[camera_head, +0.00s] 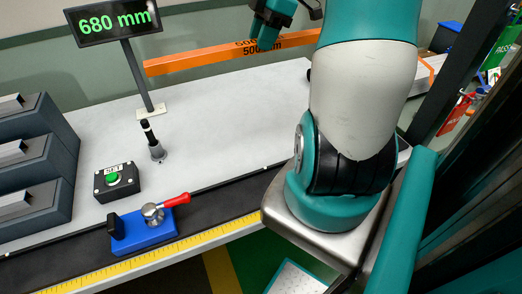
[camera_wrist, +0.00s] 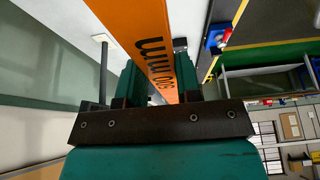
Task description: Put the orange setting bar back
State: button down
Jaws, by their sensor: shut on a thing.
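The orange setting bar (camera_head: 200,59) is marked 500 mm and is held roughly level above the back of the grey bench (camera_head: 225,110). In the wrist view the bar (camera_wrist: 150,35) runs between the two teal fingers of my gripper (camera_wrist: 158,82), which is shut on it. In the head view my gripper (camera_head: 272,14) shows only in part at the top edge, and my arm hides part of the bar. The bar's holding place cannot be made out.
A display (camera_head: 113,20) reading 680 mm stands on a post at the back left. A green button box (camera_head: 116,181), a blue stop (camera_head: 143,229) with a red lever and a yellow scale (camera_head: 190,243) lie along the front. Grey racks (camera_head: 40,165) stand at left.

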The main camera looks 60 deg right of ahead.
jog(key=b, duration=0.5)
send_over(258, 135)
jog(key=d, duration=0.1)
notch_tip(258, 135, down, 7)
jog(key=f, duration=1.9)
jog(key=shift+s+f, duration=0.1)
jog(key=shift+s, duration=0.3)
jog(key=c, duration=0.8)
grip_release()
jog(key=shift+f, duration=0.1)
